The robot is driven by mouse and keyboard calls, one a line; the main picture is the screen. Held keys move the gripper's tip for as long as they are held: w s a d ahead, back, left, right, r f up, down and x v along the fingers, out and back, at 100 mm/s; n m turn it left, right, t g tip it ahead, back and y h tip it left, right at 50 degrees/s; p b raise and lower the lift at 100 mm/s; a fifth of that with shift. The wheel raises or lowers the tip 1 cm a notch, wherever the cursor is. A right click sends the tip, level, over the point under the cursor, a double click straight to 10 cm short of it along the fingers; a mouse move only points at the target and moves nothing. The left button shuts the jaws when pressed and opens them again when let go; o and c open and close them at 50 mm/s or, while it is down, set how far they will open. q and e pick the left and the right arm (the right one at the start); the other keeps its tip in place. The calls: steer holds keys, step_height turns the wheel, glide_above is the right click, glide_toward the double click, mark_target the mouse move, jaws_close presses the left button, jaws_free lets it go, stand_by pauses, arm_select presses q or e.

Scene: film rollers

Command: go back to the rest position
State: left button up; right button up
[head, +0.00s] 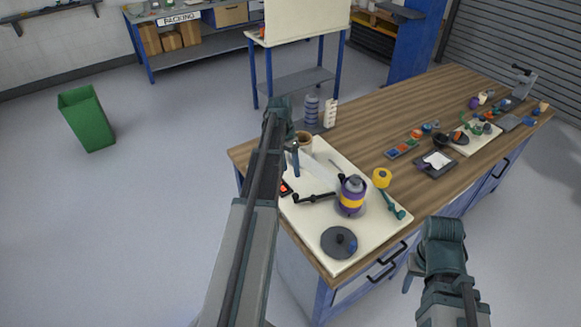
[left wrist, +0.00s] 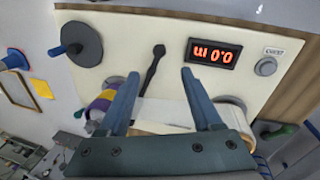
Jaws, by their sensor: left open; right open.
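My left gripper (head: 296,163) points down over the far left part of the white board (head: 300,222). In the left wrist view its two blue fingers (left wrist: 160,78) are apart, with nothing seen held between them. Below them are a white sheet (left wrist: 165,112) and a black crank handle (left wrist: 152,68). My right gripper (head: 411,275) is low at the right, in front of the table's near edge and away from the board. Its fingers are mostly hidden by its own wrist, and no held object shows.
The board carries a purple and yellow roller (head: 352,192), a dark disc (head: 340,242) and a red-lit display (left wrist: 214,53). A yellow roll (head: 382,177) and several small parts lie further right on the wooden table (head: 350,128). A green bin (head: 86,120) stands on open floor at left.

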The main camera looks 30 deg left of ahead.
arm_select(q)
steer(key=s+d+y, duration=0.1)
steer(key=s+d, duration=0.2)
steer(key=d, duration=0.8)
steer(key=s+d+y, duration=0.1)
steer(key=s+d, duration=0.2)
steer(key=d, duration=0.8)
steer(key=s+d+f+m+y+b, duration=0.1)
steer(key=s+d, duration=1.1)
steer(key=d, duration=0.3)
steer(key=shift+d+f, duration=0.15)
steer(key=shift+d, duration=0.1)
